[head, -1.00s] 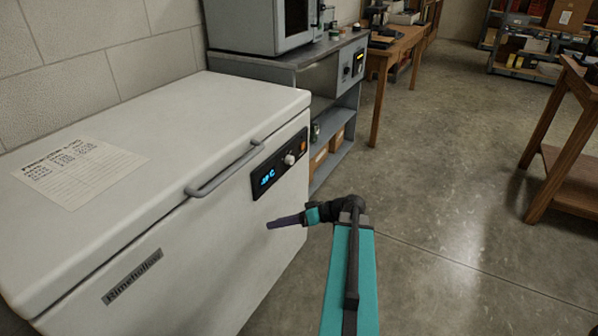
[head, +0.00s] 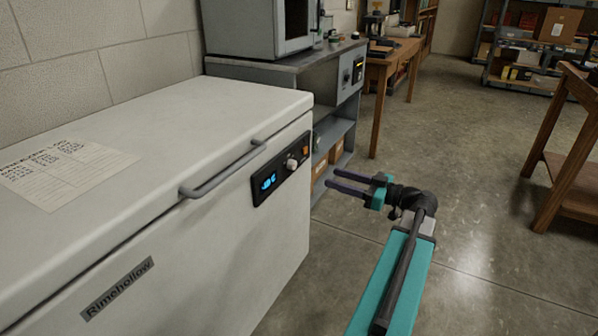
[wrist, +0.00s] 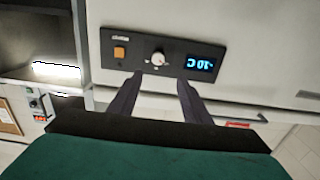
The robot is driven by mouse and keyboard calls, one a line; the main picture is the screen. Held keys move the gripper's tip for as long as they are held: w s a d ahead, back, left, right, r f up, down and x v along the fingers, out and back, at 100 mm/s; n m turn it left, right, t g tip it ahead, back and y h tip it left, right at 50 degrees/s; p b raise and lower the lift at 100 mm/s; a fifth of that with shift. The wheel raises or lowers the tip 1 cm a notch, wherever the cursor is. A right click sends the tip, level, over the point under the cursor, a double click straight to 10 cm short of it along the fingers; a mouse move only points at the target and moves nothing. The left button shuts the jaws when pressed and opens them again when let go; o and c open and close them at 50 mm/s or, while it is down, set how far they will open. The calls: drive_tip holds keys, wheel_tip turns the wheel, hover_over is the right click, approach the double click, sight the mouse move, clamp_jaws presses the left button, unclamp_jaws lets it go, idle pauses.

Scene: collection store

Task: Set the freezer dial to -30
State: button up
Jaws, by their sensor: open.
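The white chest freezer (head: 225,245) stands at the left with its lid shut. On its front, a black control panel (head: 285,170) holds a pale round dial (head: 292,164), an orange switch (head: 305,150) and a lit blue display (head: 268,183). In the wrist view the panel is upside down, with the dial (wrist: 158,58) just beyond and between the fingertips, and the display (wrist: 200,64) to its right. I cannot read its digits surely. My gripper (head: 331,178) is open and empty, its two dark fingers pointing toward the freezer front, apart from the dial.
A lid handle (head: 225,170) juts out from the freezer front beside the panel. A paper log sheet (head: 68,172) lies on the lid. A grey shelf unit (head: 335,130) stands just beyond the freezer. Open floor (head: 450,150) lies to the right, before a wooden table (head: 570,150).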

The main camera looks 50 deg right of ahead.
sight(295, 166)
drive_tip(key=shift+s+d, duration=0.1)
drive_tip(key=shift+s, duration=0.05)
drive_tip(key=shift+b+x, duration=1.45)
drive_tip(key=shift+x, duration=5.4)
drive_tip(key=shift+d, duration=0.1)
drive_tip(key=c, duration=1)
drive_tip(key=shift+a+f, duration=0.15)
drive_tip(key=shift+a, duration=0.15)
drive_tip(key=shift+c, duration=0.3)
drive_tip(key=shift+d, duration=0.2)
